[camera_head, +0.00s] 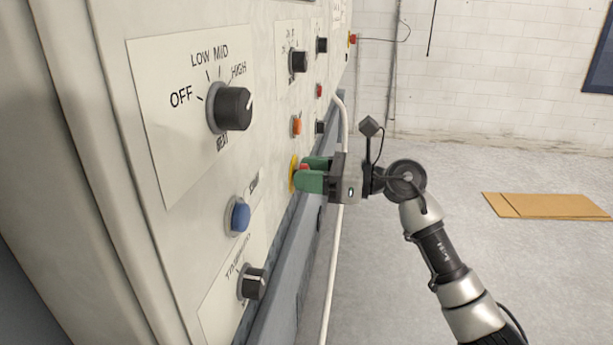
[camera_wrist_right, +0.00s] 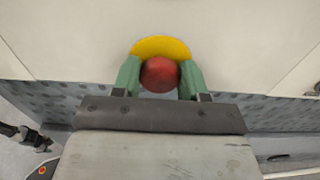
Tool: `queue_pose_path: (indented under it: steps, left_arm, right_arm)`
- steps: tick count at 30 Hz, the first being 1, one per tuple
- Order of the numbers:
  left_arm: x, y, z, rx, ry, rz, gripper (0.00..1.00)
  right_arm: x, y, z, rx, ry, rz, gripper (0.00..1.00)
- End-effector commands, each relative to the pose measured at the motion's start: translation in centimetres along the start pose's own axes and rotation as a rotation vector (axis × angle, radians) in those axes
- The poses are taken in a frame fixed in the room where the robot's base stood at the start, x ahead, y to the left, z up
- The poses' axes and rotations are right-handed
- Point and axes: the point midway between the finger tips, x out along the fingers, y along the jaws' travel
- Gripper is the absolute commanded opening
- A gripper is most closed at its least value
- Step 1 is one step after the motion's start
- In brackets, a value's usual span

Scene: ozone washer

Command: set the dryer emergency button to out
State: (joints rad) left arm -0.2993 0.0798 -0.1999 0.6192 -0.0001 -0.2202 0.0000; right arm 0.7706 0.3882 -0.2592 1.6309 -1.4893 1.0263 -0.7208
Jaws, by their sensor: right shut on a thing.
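The dryer emergency button shows in the right wrist view as a red round knob (camera_wrist_right: 159,74) on a yellow backing plate (camera_wrist_right: 160,46). In the head view its yellow plate (camera_head: 293,173) sits on the panel, and the red knob shows only in part between the fingers. My right gripper (camera_head: 306,175) has its green fingers on both sides of the red knob, close to the panel, and is shut on it. In the right wrist view the fingers (camera_wrist_right: 159,79) touch the knob's left and right sides. Whether the knob is in or out is hard to tell. My left gripper is not in view.
The panel (camera_head: 180,215) fills the left, with a large black heat knob (camera_head: 230,107), a blue button (camera_head: 239,216), an orange button (camera_head: 296,126) and smaller dials. A pale hose (camera_head: 334,270) hangs by the panel. Flat cardboard (camera_head: 545,206) lies on open floor at right.

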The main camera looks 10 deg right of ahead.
Motion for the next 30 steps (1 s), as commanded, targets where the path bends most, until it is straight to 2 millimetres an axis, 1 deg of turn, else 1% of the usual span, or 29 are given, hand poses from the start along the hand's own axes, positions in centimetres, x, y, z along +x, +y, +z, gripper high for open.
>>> queue_pose_path:
  steps: [1, 2, 6, 10, 11, 15, 22, 25, 28, 30]
  left_arm:
    - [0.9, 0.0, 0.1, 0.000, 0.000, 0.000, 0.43]
    - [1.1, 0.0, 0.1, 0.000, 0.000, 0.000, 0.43]
    - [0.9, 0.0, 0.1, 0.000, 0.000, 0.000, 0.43]
    - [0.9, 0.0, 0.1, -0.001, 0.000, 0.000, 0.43]
    - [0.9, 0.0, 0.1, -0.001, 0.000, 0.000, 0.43]
    - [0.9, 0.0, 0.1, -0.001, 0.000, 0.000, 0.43]
    - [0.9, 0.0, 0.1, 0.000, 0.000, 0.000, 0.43]
    - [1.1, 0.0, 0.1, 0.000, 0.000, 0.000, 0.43]
    - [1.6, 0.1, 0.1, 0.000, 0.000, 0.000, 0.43]
    - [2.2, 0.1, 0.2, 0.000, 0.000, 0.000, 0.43]
  right_arm:
    - [-0.4, -0.1, -0.5, -0.002, 0.003, -0.003, 0.00]
    - [-0.6, -0.1, -0.4, -0.003, 0.003, -0.003, 0.00]
    - [-0.7, 0.0, 0.0, 0.000, 0.002, 0.000, 0.00]
    - [-0.7, 0.0, -0.1, 0.001, 0.002, 0.000, 0.00]
    - [-0.7, 0.0, -0.1, 0.001, 0.002, 0.000, 0.44]
    - [-0.7, 0.0, -0.1, 0.000, 0.002, -0.001, 0.66]
    - [-0.7, 0.0, 0.0, 0.000, 0.001, 0.000, 0.67]
    - [-1.0, 0.0, -0.1, -0.001, 0.001, -0.001, 0.67]
    - [-2.1, -0.1, -0.3, -0.002, 0.002, -0.005, 0.67]
    - [-3.3, -0.1, -0.4, -0.002, 0.003, -0.005, 0.67]
